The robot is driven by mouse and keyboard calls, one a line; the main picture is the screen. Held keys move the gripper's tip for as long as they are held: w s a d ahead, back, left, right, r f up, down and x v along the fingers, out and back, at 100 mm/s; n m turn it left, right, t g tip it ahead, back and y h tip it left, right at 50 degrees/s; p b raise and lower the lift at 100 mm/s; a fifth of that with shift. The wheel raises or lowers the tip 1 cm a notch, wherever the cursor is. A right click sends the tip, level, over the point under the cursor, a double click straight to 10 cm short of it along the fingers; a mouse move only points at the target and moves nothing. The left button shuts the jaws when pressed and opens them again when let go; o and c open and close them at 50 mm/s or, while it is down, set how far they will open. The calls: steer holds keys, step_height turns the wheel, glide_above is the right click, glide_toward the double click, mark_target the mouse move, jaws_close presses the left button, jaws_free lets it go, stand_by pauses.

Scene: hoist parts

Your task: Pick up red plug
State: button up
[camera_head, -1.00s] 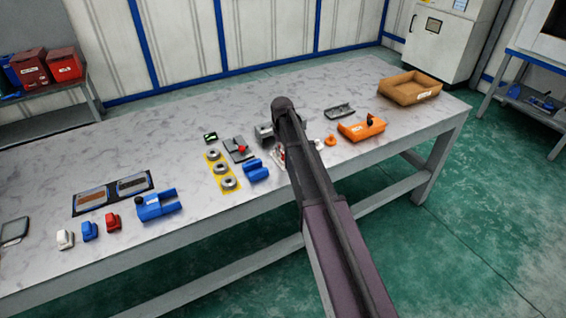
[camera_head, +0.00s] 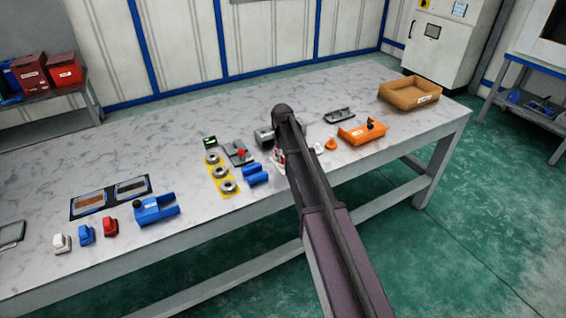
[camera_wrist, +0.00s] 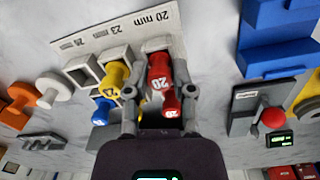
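The red plug (camera_wrist: 160,72), marked 20, sits in the 20 mm place of a light grey holder (camera_wrist: 115,42) in the wrist view. Its narrower handle end points toward my gripper (camera_wrist: 160,93). My gripper's two fingers are spread, one on each side of the red plug, with the handle nearer the right finger. I cannot tell whether that finger touches it. A yellow plug (camera_wrist: 115,76), marked 23, stands just left of the left finger. In the head view, my arm hides my gripper and most of the holder.
A blue plug end (camera_wrist: 101,110) lies close left of my gripper. A blue block (camera_wrist: 282,40) and a grey plate with a red knob (camera_wrist: 272,117) are to the right. In the head view, an orange part (camera_head: 360,132) and cardboard tray (camera_head: 420,82) stand right of my arm.

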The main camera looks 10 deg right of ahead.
steer(key=shift+c, duration=0.7)
steer(key=shift+r, duration=0.15)
step_height(320, 180, up, 2)
steer(key=shift+r+p, duration=0.1)
steer(key=shift+p, duration=1.1)
steer(key=shift+r+p, duration=0.75)
steer(key=shift+p, duration=0.1)
steer(key=s+d, duration=0.2)
steer(key=s, duration=0.5)
steer(key=s+d+r, duration=0.1)
steer(key=s+d, duration=0.2)
steer(key=s, duration=0.5)
steer(key=shift+d+p, duration=0.3)
steer(key=shift+p, duration=0.15)
steer(key=shift+d, duration=0.1)
